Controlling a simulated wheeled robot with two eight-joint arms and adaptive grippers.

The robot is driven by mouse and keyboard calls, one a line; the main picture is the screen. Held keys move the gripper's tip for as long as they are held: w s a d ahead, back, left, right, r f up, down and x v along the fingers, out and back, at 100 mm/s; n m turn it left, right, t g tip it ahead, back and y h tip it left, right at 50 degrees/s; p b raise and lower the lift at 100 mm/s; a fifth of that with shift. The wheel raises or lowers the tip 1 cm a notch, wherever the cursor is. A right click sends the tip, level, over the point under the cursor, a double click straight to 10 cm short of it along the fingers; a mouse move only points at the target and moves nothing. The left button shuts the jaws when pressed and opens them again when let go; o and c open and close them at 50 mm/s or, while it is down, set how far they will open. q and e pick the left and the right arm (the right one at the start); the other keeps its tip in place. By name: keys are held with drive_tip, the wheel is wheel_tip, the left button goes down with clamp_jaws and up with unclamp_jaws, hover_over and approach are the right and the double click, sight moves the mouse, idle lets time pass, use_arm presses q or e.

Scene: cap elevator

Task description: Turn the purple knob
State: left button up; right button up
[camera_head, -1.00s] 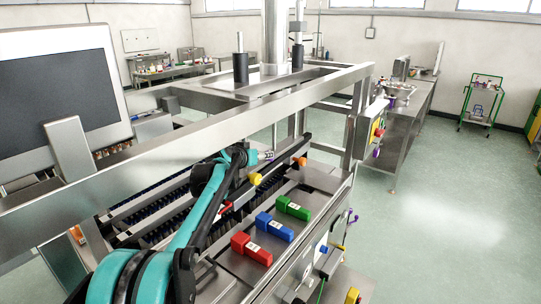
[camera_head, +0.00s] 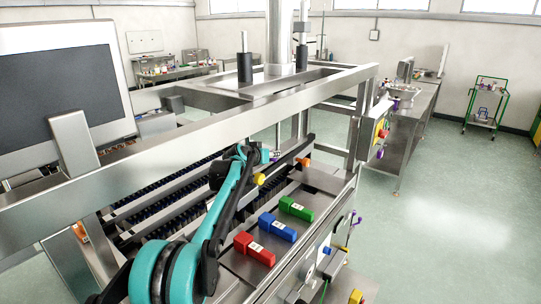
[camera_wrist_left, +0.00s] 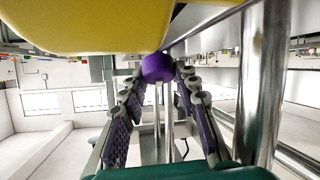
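The purple knob (camera_wrist_left: 158,67) shows in the left wrist view as a round ball just ahead of my left gripper, centred between the fingertips. My left gripper (camera_wrist_left: 160,76) is open, with one finger on each side of the knob; whether a fingertip touches it I cannot tell. I cannot make out the knob at that gripper in the head view. My right gripper is not in view.
A large yellow surface (camera_wrist_left: 90,25) fills the top of the wrist view, close to the camera. In the head view a steel frame beam (camera_head: 210,145) crosses near the arm. Red (camera_head: 255,249), blue (camera_head: 277,227) and green (camera_head: 296,209) blocks sit right of the arm.

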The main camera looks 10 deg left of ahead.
use_arm(q)
drive_tip(key=shift+s+f+t+b, duration=0.15)
drive_tip(key=shift+f+t+b, duration=0.1)
drive_tip(key=shift+t+b, duration=0.15)
drive_tip(key=shift+s+a+t, duration=0.1)
drive_tip(key=shift+s+t, duration=0.05)
drive_tip(key=shift+t, duration=0.15)
drive_tip(key=o, duration=1.2)
drive_tip(key=shift+c, duration=0.2)
drive_tip(key=v, duration=1.2)
drive_tip(key=shift+a, duration=0.15)
drive_tip(key=shift+h, duration=0.3)
